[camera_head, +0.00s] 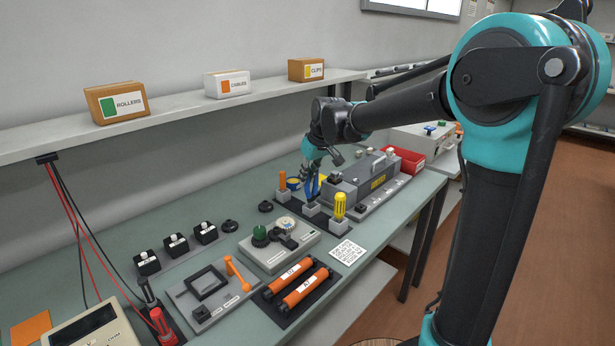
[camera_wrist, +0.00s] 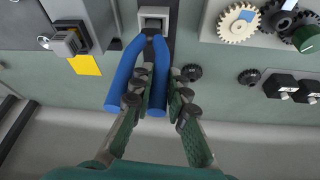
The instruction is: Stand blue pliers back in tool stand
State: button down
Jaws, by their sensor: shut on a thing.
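The blue pliers (camera_head: 313,186) are upright, handles up, over the middle grey socket of the tool stand (camera_head: 312,209). In the wrist view the blue pliers (camera_wrist: 133,68) have their handles spread toward the camera, and their dark nose end is at the edge of the square white socket (camera_wrist: 153,18). I cannot tell whether the tip is inside it. My gripper (camera_head: 312,168) is shut on one handle; in the wrist view its fingers (camera_wrist: 163,95) close around the right handle, and the left handle is outside them.
The stand also holds an orange-handled tool (camera_head: 282,181) and a yellow screwdriver (camera_head: 339,205) in sockets on either side. A grey printer-like unit (camera_head: 362,178) is close behind on the right. A gear fixture (camera_head: 278,243) lies in front. The shelf (camera_head: 180,115) runs along the wall.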

jog(key=shift+f, duration=0.75)
dwell(0.7)
jog(key=c, duration=1.4)
grip_release()
jog(key=v, duration=1.2)
jog(key=shift+a, duration=0.1)
